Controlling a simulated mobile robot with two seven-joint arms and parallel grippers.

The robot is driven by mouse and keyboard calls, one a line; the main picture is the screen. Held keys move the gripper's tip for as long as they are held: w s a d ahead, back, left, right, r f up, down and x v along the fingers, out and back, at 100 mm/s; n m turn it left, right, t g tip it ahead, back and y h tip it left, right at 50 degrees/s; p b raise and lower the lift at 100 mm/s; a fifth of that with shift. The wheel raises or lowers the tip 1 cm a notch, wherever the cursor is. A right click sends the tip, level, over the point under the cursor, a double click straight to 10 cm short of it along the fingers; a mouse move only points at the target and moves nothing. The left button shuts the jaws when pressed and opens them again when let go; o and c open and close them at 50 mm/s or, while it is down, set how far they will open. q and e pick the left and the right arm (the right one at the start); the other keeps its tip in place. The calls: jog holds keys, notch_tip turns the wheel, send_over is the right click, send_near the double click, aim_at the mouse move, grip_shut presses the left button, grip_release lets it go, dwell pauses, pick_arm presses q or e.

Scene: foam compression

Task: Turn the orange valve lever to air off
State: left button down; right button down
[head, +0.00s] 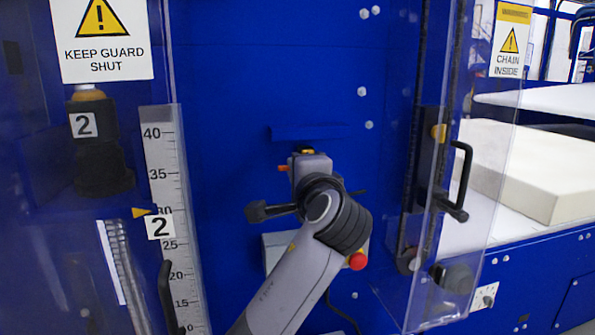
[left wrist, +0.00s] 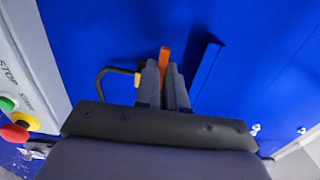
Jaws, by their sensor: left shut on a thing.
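The orange valve lever (left wrist: 164,54) shows in the left wrist view, rising from between the two fingers of my left gripper (left wrist: 162,75). The gripper is shut on it. In the head view my left arm reaches up from the bottom centre to the blue panel. An orange end (head: 283,168) shows just left of my wrist there, probably part of the lever. My wrist hides the fingertips and most of the valve in the head view. No air-off marking can be read. My right gripper is in neither view.
A grey control box with a red button (head: 357,261) sits behind my forearm. A clear guard with a black handle (head: 461,182) stands at right. A height scale (head: 160,175) and another clear guard stand at left. A white foam block (head: 545,175) lies far right.

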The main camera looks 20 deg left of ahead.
pick_arm(q)
jog(key=c, duration=1.2)
grip_release()
jog(key=b+v, duration=0.1)
jog(key=v, duration=0.6)
jog(key=shift+s+d+b, duration=0.1)
jog(key=shift+b, duration=0.25)
